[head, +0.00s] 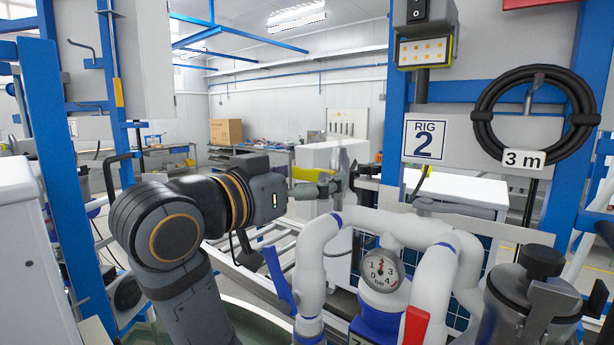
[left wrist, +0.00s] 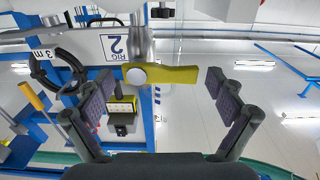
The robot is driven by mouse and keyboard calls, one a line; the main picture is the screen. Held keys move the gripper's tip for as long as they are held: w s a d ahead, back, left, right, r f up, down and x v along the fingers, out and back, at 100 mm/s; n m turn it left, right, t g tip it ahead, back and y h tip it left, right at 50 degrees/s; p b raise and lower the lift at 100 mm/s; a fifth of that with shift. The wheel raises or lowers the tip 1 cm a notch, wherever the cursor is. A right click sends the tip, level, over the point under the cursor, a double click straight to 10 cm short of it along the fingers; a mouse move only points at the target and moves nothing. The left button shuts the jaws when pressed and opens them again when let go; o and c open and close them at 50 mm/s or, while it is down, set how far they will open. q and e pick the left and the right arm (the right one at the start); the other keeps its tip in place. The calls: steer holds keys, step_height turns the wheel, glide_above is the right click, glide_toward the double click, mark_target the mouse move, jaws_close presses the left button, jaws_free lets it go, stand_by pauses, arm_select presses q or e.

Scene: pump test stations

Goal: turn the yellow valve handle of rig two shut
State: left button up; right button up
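The yellow valve handle (head: 308,173) shows in the head view as a short yellow piece, partly hidden by my left gripper (head: 328,183). In the left wrist view the whole handle (left wrist: 172,75) lies crosswise in the picture, with a round pale hub (left wrist: 137,75) at its left end. My left gripper (left wrist: 157,90) is open there, one finger to each side of the handle. Neither finger visibly touches it. How deep the handle sits between the fingertips I cannot tell. The rig two sign (head: 424,140) is on the panel to the right. My right gripper is not in view.
White pipes (head: 320,240) with a pressure gauge (head: 381,270) stand in front. A blue lever (head: 280,280) and a red lever (head: 413,325) are low down. A metal canister (head: 515,310) is at the right. A black hose coil (head: 535,85) hangs on the panel.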

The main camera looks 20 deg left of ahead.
arm_select(q)
steer(key=shift+r, duration=0.1)
step_height(320, 180, up, 10)
stand_by(0.6)
